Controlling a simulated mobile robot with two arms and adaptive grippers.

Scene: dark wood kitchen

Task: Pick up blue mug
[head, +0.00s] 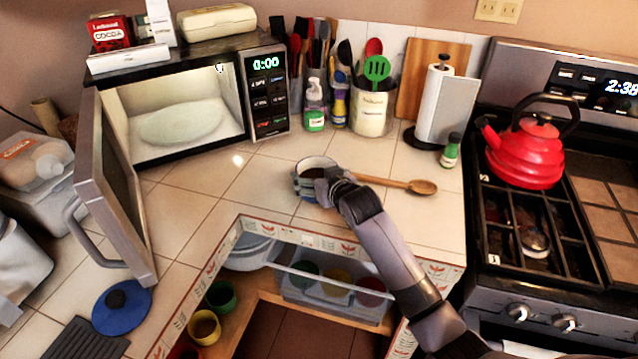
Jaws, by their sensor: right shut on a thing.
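The blue mug (302,187) stands upright on the tiled counter in front of the open microwave, with its open top showing. It looks greyish blue with a pale rim, and its inside is dark. My right gripper (333,184) reaches in from the lower right and is shut on the right side of the mug. The fingers hide that side of the mug, and I cannot tell whether the mug is clear of the counter. My left gripper is not in view.
A wooden spoon (410,186) lies just right of the gripper. The microwave (262,95) has its door (120,195) swung open at left. A red kettle (525,158) stands on the stove at right. A lower opening holds a clear bin (330,302) and a yellow cup (204,327).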

